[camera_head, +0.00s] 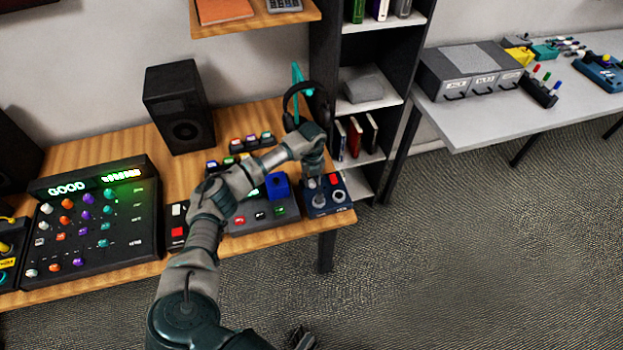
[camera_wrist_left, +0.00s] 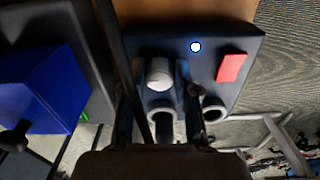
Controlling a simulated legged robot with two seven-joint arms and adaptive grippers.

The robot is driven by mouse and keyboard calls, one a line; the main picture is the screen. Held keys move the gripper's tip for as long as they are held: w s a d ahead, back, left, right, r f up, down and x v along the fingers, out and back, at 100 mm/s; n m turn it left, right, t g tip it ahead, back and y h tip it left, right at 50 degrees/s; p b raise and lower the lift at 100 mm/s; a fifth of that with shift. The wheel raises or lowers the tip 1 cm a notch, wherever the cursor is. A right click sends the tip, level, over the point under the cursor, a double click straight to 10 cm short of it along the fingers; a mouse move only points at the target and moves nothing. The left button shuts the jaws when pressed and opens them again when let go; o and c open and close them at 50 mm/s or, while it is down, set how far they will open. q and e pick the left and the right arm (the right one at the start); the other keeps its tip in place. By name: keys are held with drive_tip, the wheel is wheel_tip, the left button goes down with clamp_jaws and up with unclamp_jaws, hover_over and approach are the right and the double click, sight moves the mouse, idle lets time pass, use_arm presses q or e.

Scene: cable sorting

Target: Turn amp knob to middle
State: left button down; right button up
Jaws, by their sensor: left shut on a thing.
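The amp (camera_head: 343,207) is a small dark blue box at the right end of the wooden desk. It has a red switch (camera_wrist_left: 232,67), a lit white-blue light (camera_wrist_left: 195,47) and a silver amp knob (camera_wrist_left: 158,73). My left gripper (camera_head: 316,184) reaches down over the amp's left part and hides some of its top. In the left wrist view the two fingers of the left gripper (camera_wrist_left: 160,85) stand on either side of the silver knob, shut on it. The knob's exact turn angle is not clear. My right gripper (camera_head: 302,339) shows only partly at the bottom edge.
A grey panel with a blue block (camera_head: 278,186) stands close left of the amp. Headphones (camera_head: 305,92) on a stand are behind it. A mixer (camera_head: 132,245) and a speaker (camera_head: 180,110) are further left. The desk's right edge is close to the amp, with open floor beyond.

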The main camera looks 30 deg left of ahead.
use_arm(q)
drive_tip(key=shift+d+m, duration=0.15)
drive_tip(key=shift+m, duration=0.55)
drive_tip(key=m, duration=0.2)
drive_tip(key=shift+m, duration=0.3)
drive_tip(key=m, duration=0.2)
drive_tip(key=shift+s+f+m+p, duration=0.1)
drive_tip(key=shift+m+p, duration=0.2)
drive_tip(key=shift+m, duration=1)
drive_tip(key=m, duration=0.3)
drive_tip(key=shift+m, duration=1.1)
drive_tip(key=shift+m+b, duration=0.3)
drive_tip(key=shift+m, duration=1)
use_arm(e)
drive_tip(key=shift+s+d+f, duration=0.2)
drive_tip(key=shift+f, duration=0.15)
drive_tip(key=shift+r, duration=0.1)
drive_tip(key=shift+w, duration=0.25)
